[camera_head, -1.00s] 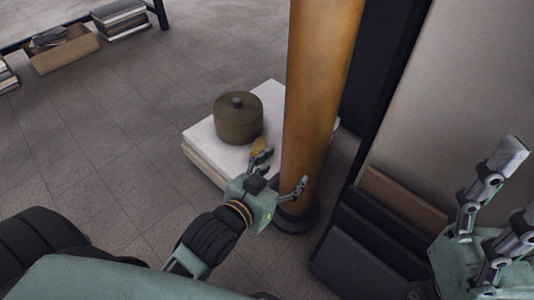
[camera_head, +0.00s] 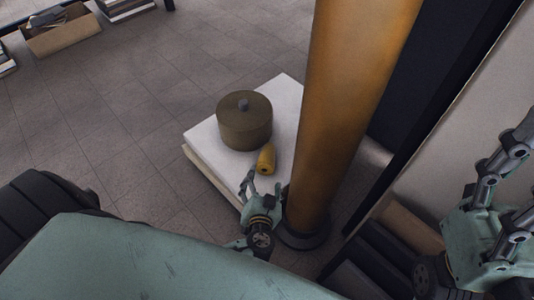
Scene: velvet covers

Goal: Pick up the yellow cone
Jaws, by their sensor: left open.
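A thick orange-brown column (camera_head: 350,100) on a dark round base stands right beside the slab and my left gripper. Dark panels stand at the lower right. A cardboard box (camera_head: 62,32) is far off at the upper left. The tiled floor on the left is clear.

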